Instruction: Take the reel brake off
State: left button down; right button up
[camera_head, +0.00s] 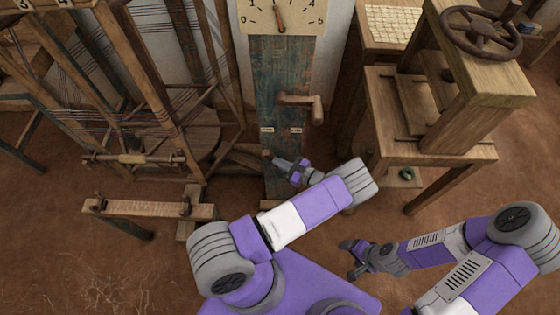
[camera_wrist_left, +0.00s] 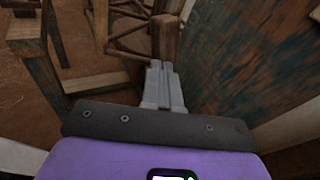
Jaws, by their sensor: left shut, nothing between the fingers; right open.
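A worn blue-green post (camera_head: 282,80) stands at the centre, with two small labels at mid height. A wooden handle (camera_head: 298,101) with an upright grip sticks out of its front. Lower down, a dark wooden bar (camera_head: 245,152) runs leftward from the post; I cannot tell which part is the reel brake. My left gripper (camera_head: 270,157) is shut and empty at the post's left edge, by the bar's end. In the left wrist view its fingers (camera_wrist_left: 164,68) point at a wooden end (camera_wrist_left: 165,38); contact is unclear. My right gripper (camera_head: 349,256) is open and empty, low over the floor.
A dial (camera_head: 280,14) tops the post. The loom frame (camera_head: 150,80) with threads stands left, with a low wooden bench (camera_head: 150,208) before it. A wooden press (camera_head: 430,110) with a dark handwheel (camera_head: 475,28) stands right.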

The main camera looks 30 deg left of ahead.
pick_arm(q)
jog(key=d+r, duration=0.2)
jog(key=d, duration=1.1)
jog(key=shift+d, duration=0.2)
jog(key=shift+s, duration=0.1)
jog(key=s+f+n+g+h, duration=0.35)
jog(key=s+f+h, duration=0.2)
jog(key=s, duration=0.25)
jog(key=s+f+n+g+h, duration=0.3)
jog(key=s+f+n+h, duration=0.1)
jog(key=s+h, duration=0.25)
jog(key=s+d+r+n+t+h, duration=0.1)
jog(key=d+r+n+t+h, duration=0.3)
jog(key=n, duration=0.8)
notch_tip(320, 180, up, 3)
jog(key=t+h, duration=0.2)
jog(key=h, duration=0.2)
jog(key=shift+f, duration=0.2)
